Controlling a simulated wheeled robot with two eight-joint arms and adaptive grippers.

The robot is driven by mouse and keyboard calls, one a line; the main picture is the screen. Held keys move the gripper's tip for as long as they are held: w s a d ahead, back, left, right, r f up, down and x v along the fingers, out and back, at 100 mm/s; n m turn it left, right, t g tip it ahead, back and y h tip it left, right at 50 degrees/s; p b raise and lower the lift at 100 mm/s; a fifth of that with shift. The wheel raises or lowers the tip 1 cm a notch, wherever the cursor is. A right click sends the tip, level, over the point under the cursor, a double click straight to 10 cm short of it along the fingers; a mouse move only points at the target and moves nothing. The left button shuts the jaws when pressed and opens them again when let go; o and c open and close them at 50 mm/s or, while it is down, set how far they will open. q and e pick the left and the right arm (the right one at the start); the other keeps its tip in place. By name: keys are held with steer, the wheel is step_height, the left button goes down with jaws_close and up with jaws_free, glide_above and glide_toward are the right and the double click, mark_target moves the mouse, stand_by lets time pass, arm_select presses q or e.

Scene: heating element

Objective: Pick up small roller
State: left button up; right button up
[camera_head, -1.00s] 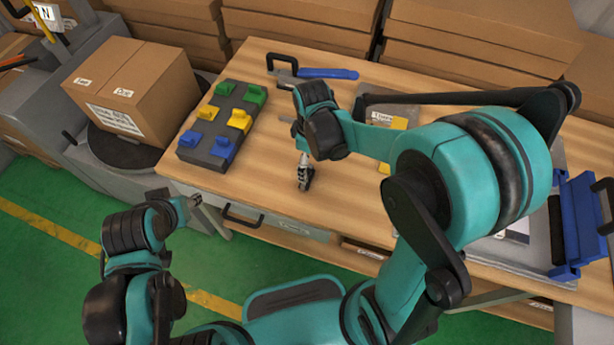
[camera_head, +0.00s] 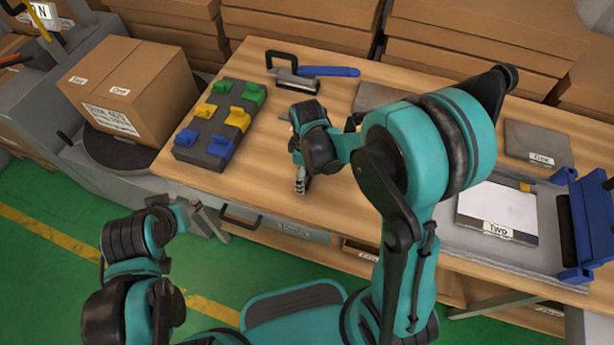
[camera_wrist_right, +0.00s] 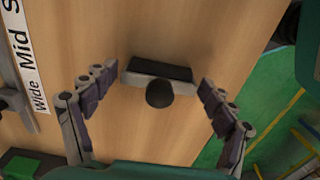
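In the right wrist view, a small dark-and-grey tool with a round black knob (camera_wrist_right: 159,93) sits on the wooden table; it appears to be the small roller. My right gripper (camera_wrist_right: 155,80) is open, with one finger on each side of it and gaps between. In the head view my right gripper (camera_head: 301,182) points down at the table near its front edge; my right wrist and arm hide the roller there. My left gripper (camera_head: 208,216) is off the table's front left corner, and its opening is unclear.
A dark board with blue, yellow and green blocks (camera_head: 212,138) lies at the table's left. A black-handled tool (camera_head: 281,60) and a blue-handled one (camera_head: 330,71) lie at the back. A strip reading "Wide Mid" (camera_wrist_right: 25,50) is left in the wrist view. A tray labelled "Two" (camera_head: 497,212) is right.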

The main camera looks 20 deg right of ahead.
steer(key=c, duration=1.3)
steer(key=shift+o, duration=0.2)
steer(key=shift+r+p, duration=0.3)
steer(key=shift+r, duration=0.25)
steer(key=r, duration=0.1)
steer(key=r+p, duration=0.2)
steer(key=r, duration=0.1)
steer(key=shift+s+d, duration=0.2)
steer(key=shift+d, duration=0.05)
steer(key=s+d+r+p, duration=0.3)
steer(key=s+d+r, duration=0.3)
steer(key=s+d, duration=0.1)
steer(key=shift+s+d+p, duration=0.25)
steer(key=shift+s+p, duration=0.1)
steer(key=shift+s, duration=0.2)
steer(key=o, duration=0.8)
steer(key=c, duration=0.5)
steer(key=shift+o, duration=0.2)
steer(key=shift+d, duration=0.1)
